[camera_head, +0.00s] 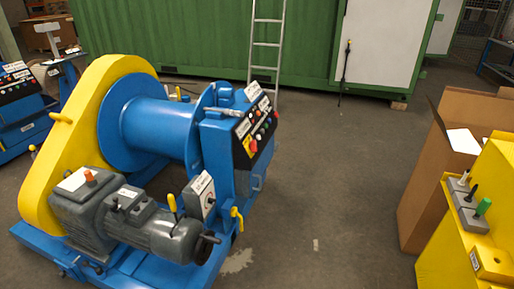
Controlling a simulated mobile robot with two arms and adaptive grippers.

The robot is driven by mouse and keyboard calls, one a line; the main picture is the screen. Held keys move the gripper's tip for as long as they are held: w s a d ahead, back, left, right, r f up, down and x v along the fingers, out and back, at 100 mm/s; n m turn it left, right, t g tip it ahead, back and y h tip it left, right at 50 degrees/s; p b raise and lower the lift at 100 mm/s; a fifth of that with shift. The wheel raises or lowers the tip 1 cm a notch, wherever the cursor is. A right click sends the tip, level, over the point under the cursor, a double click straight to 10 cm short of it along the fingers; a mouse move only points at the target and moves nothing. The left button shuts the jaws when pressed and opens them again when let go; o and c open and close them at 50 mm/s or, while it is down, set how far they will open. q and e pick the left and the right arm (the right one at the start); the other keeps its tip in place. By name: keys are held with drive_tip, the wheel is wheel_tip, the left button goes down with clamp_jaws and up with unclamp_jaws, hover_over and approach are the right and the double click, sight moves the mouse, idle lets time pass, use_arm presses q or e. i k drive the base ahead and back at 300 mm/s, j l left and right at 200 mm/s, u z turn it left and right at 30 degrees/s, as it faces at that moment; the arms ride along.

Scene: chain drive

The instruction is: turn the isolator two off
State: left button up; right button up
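A blue winch (160,128) with a yellow chain guard (52,165) stands at the left. A small grey box (199,199) with a white label and a dark round knob is mounted at its front, beside the grey motor (165,232). The winch's sloped black control panel (258,128) carries several coloured buttons and a red knob (253,146) on yellow. The labels are too small to read, so I cannot tell which switch is isolator two or its position. Neither of my grippers is in view.
A yellow machine (460,245) with several levers stands at the right, by an open cardboard box (415,195). Another blue machine (20,120) is at the far left. A ladder (266,45) leans on the green container (190,40). The floor between is clear.

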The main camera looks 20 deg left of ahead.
sight(253, 146)
drive_tip(key=u, duration=1.1)
drive_tip(key=i+l+u, duration=0.15)
drive_tip(key=l+u, duration=0.25)
drive_tip(key=i+l+u, duration=0.1)
drive_tip(key=l+u, duration=1.1)
drive_tip(key=l, duration=0.15)
